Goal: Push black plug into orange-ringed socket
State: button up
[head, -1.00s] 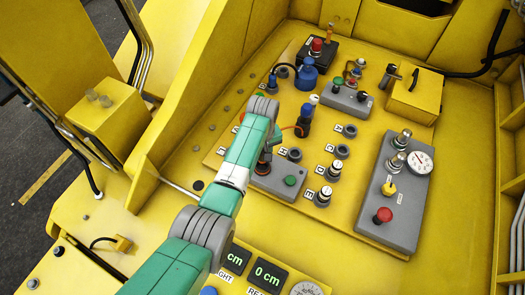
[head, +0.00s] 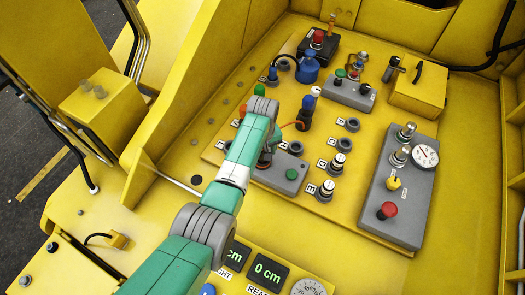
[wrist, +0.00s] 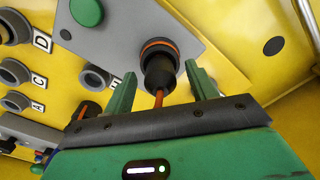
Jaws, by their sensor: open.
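In the wrist view, a tapered black plug (wrist: 159,66) with an orange cable (wrist: 158,98) at its back end stands at the orange-ringed socket (wrist: 160,43) on a grey box (wrist: 190,28). The plug's front meets the ring; I cannot tell how deep it sits. My gripper (wrist: 159,72) is open, with one green finger on each side of the plug and visible gaps between. In the head view, my arm hides most of the gripper and plug; the grey box (head: 272,181) shows beside my wrist.
A green button (head: 291,173) sits on the same box. Lettered sockets (head: 338,162) stand to the right, and a blue-topped black plug (head: 304,117) stands behind. A grey panel with a red knob (head: 387,210) and gauge (head: 425,155) lies farther right.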

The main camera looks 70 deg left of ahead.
notch_tip(320, 180, up, 8)
jog(key=shift+f+p, duration=0.1)
jog(key=shift+p, duration=0.2)
dwell(0.6)
